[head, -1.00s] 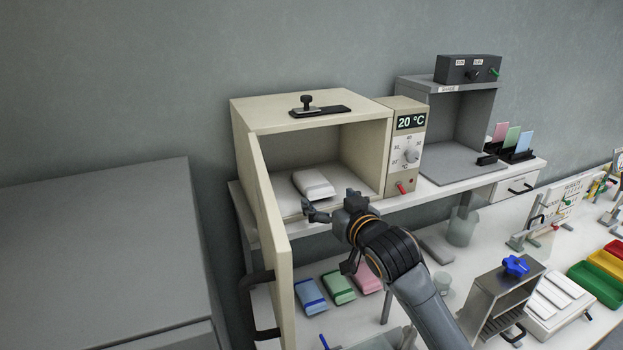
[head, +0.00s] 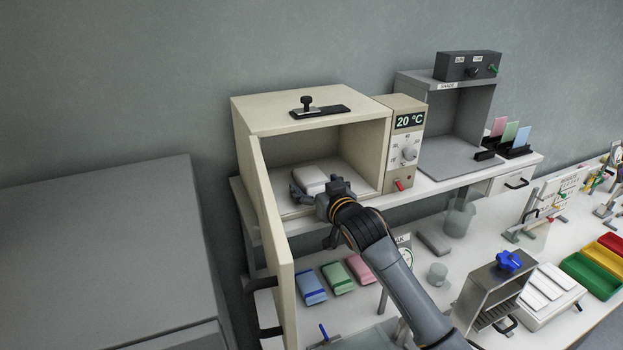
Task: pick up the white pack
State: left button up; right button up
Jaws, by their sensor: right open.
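The white pack (head: 310,177) lies on the floor of the cream oven-like box (head: 246,118), whose door (head: 275,225) stands open at the left. My right gripper (head: 312,192) reaches into the box from the lower right. It is open, with a finger showing at the pack's left side and the gripper body at its right front. The gripper hides the pack's front part. I cannot tell whether the fingers touch it. My left gripper is not in view.
A control panel (head: 407,150) reading 20 °C adjoins the box on the right. Blue (head: 309,287), green (head: 337,277) and pink (head: 361,268) packs lie on the bench below. A grey shade booth (head: 462,120) stands further right. A large grey cabinet (head: 95,250) fills the left.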

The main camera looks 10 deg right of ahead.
jog(key=c, duration=1.2)
jog(key=shift+c, duration=0.2)
